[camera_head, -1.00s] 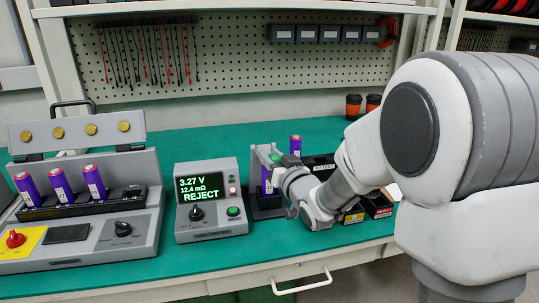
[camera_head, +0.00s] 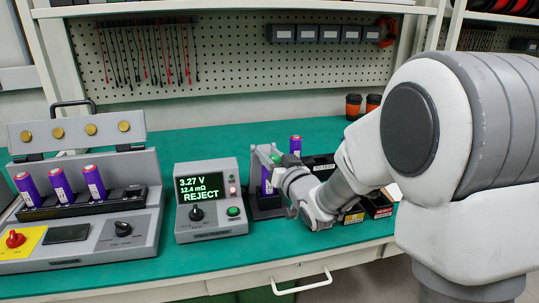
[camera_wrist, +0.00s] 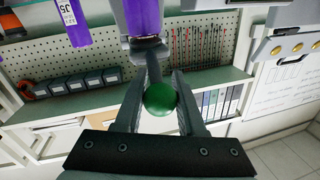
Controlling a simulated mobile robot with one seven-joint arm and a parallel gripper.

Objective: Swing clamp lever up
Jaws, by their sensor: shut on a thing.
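The clamp lever ends in a round green knob (camera_wrist: 160,99), which sits between the two fingers of my gripper (camera_wrist: 160,105) in the wrist view. My gripper is shut on this knob. A dark lever arm (camera_wrist: 152,62) runs from the knob toward a purple cell (camera_wrist: 143,22) in the clamp. In the head view the grey clamp fixture (camera_head: 258,160) stands right of the tester, with my gripper (camera_head: 279,168) at its right side. The purple cell (camera_head: 266,183) shows upright in the fixture. The lever is mostly hidden there by my gripper.
A tester (camera_head: 208,222) reading REJECT stands just left of the clamp. A charger-like station (camera_head: 80,235) with three purple cells is farther left. Another purple cell (camera_head: 295,145) and dark bins (camera_head: 378,207) lie behind and right of my gripper. The green bench behind the tester is clear.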

